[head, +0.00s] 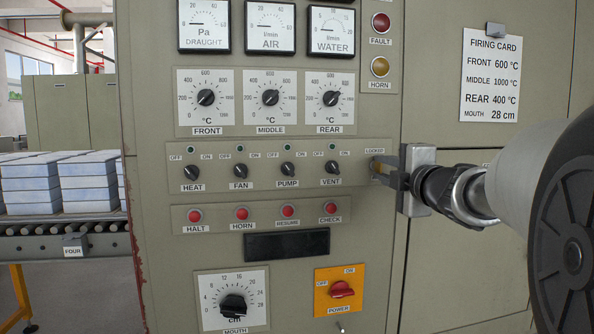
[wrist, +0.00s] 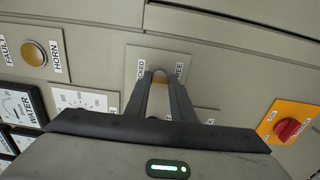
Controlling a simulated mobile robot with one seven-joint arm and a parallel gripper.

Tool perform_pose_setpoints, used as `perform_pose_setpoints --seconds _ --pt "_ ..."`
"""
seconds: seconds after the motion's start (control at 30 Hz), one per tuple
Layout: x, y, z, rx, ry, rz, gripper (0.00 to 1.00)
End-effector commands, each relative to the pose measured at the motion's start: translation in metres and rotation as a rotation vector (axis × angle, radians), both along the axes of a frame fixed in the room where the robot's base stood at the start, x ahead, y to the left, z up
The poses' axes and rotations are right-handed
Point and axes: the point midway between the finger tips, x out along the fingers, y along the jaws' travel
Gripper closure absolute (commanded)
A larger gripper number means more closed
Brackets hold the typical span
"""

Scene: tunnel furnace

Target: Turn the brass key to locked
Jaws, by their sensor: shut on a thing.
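The brass key (wrist: 160,77) shows as a small gold piece between my gripper's fingertips in the wrist view. It sits on a grey plate (wrist: 139,60) marked LOCKED and FREE, each label partly covered by a finger. My gripper (wrist: 160,82) is shut on the key. In the head view my gripper (head: 381,172) reaches in from the right to the key plate (head: 374,152), where the LOCKED label shows. My fingers hide most of the key there, and I cannot tell its exact angle.
Left of the key is a row of switches, HEAT to VENT (head: 332,167). Red buttons (head: 288,211) lie below it. The red POWER switch (head: 341,290) is lower down. The FAULT lamp (head: 380,23) and HORN lamp (head: 380,66) are above. A firing card (head: 490,75) hangs at upper right.

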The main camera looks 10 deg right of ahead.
Motion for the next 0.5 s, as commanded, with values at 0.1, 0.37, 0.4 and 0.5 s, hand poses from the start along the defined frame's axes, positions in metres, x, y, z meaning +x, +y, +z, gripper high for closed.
perform_pose_setpoints --seconds 0.1,0.37,0.4,0.5 --pt "0.0001 0.0002 0.0024 -0.005 -0.004 0.000 1.00" --pt "0.0001 0.0002 0.0026 -0.005 -0.004 0.001 1.00" --pt "0.0001 0.0002 0.0026 -0.005 -0.004 0.001 0.71" --pt "0.0001 0.0002 0.0021 -0.004 -0.003 0.000 0.59"
